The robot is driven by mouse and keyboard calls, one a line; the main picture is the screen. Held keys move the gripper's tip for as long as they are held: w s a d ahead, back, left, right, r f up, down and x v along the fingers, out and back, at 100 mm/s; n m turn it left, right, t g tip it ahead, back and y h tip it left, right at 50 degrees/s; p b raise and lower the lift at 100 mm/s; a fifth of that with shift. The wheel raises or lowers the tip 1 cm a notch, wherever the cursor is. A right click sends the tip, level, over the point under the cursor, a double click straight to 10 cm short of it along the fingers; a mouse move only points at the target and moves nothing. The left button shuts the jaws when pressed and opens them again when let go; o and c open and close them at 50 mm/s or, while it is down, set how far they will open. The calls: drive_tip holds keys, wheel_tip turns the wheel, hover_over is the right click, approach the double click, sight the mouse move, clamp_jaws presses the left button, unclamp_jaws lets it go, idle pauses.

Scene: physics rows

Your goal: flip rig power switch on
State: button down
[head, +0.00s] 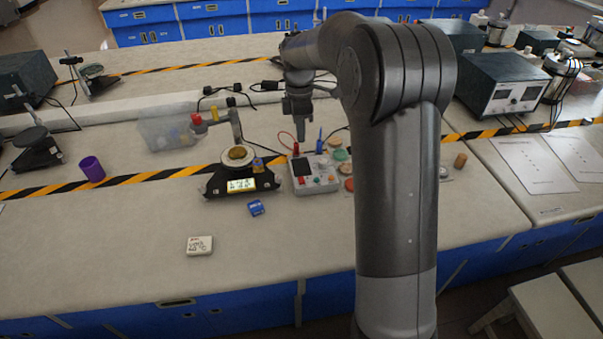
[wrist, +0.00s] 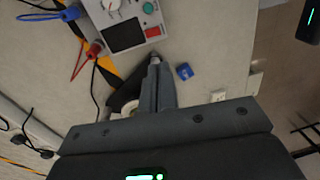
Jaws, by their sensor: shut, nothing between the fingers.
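The white control box (head: 316,186) has a dark screen, a red and a blue plug, and small coloured buttons on its face. It also shows at the top of the wrist view (wrist: 128,22), with a red button (wrist: 152,31) and a green one (wrist: 148,8). I cannot tell which control is the power switch or how it is set. Left of the box stands a black rig (head: 215,186) with a round dish and a lit yellow display. My gripper (head: 301,138) is shut and empty, pointing down above and behind the box. In the wrist view its fingertips (wrist: 154,59) appear beside the box's edge.
A small blue box (head: 256,208) and a white labelled block (head: 199,246) lie in front. A purple cup (head: 92,169) and a clear bin (head: 165,134) are to the left. Coloured discs (head: 340,155) lie right of the control box. The front bench is mostly clear.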

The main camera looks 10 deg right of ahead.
sight(302, 182)
drive_tip(key=shift+w+f, duration=0.35)
drive_tip(key=f, duration=0.4)
drive_tip(key=s+f, duration=0.1)
drive_tip(key=f, duration=0.9)
drive_tip(key=shift+s, duration=0.4)
drive_tip(key=shift+s+f, duration=0.2)
drive_tip(key=shift+f, duration=0.05)
drive_tip(key=shift+w, duration=0.15)
